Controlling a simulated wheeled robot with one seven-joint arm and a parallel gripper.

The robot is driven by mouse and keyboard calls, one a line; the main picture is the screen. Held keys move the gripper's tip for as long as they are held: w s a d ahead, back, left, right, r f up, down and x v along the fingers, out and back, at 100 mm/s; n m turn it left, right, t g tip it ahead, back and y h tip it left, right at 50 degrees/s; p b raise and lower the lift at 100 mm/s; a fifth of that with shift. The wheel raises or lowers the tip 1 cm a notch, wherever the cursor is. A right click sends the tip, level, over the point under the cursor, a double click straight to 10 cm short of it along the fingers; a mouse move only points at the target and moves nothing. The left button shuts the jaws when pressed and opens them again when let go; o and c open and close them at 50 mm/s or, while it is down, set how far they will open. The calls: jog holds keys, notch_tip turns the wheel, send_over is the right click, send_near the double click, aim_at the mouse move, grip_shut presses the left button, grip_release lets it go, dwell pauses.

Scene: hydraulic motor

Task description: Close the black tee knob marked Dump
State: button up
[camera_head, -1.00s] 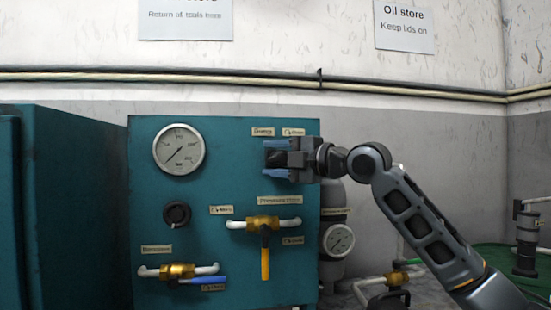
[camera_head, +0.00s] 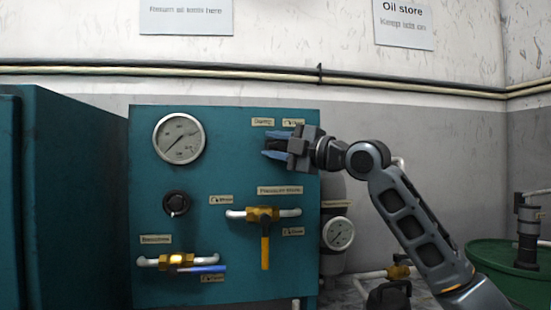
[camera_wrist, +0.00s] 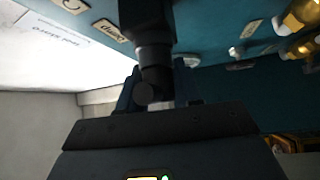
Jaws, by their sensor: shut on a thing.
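The black tee knob (camera_wrist: 153,62) sits on the teal panel beside the Dump label (camera_wrist: 109,31). In the wrist view its dark stem and rounded end lie between my two blue fingers. My gripper (camera_head: 277,147) is shut on the knob at the panel's upper right, just below the Dump label (camera_head: 262,122). In the head view my gripper hides most of the knob. A second label with an arrow (camera_head: 293,122) is right of the Dump label; its words are blurred.
The panel (camera_head: 225,150) also bears a large gauge (camera_head: 179,139), a small black knob (camera_head: 176,203), a yellow-handled valve (camera_head: 264,245) and a blue-handled valve (camera_head: 205,269). A smaller gauge (camera_head: 338,233) stands right of the panel. A green drum (camera_head: 500,260) is at far right.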

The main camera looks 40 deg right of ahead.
aim_at(285, 147)
jog(key=shift+m, duration=0.4)
jog(key=o, duration=1)
jog(key=shift+f+b+v, duration=0.2)
jog(key=shift+b+v, duration=0.9)
jog(key=shift+v, duration=2.85)
